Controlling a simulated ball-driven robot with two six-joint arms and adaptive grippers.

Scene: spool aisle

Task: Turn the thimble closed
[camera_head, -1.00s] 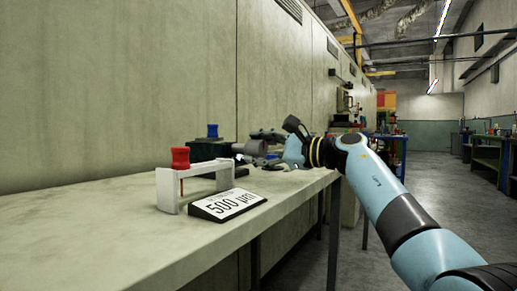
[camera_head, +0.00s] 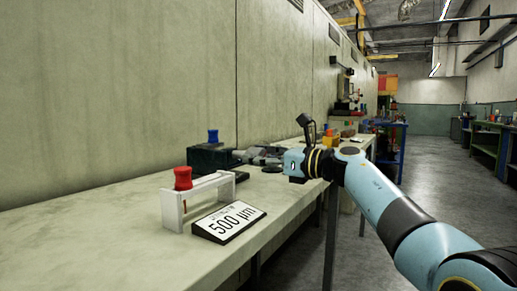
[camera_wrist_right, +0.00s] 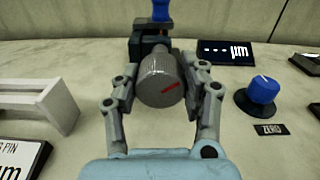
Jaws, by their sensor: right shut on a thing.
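The thimble (camera_wrist_right: 160,82) is a grey ribbed drum with a red mark on its face, in the middle of the right wrist view. It sits at the front of a dark block with a blue knob on top (camera_wrist_right: 161,10). My right gripper (camera_wrist_right: 162,88) has one finger on each side of the thimble and is shut on it. In the head view my right gripper (camera_head: 265,154) is small beside the dark block (camera_head: 208,158), and the thimble is hard to make out there. The display (camera_wrist_right: 228,52) shows dots and "µm", with no number. My left gripper is not in view.
A white stand with a red knob (camera_head: 182,178) and a "500 µm" sign (camera_head: 229,221) stand on the bench's near part. A blue dial (camera_wrist_right: 263,89) with a "ZERO" label (camera_wrist_right: 271,129) is right of the gripper. A wall runs behind the bench.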

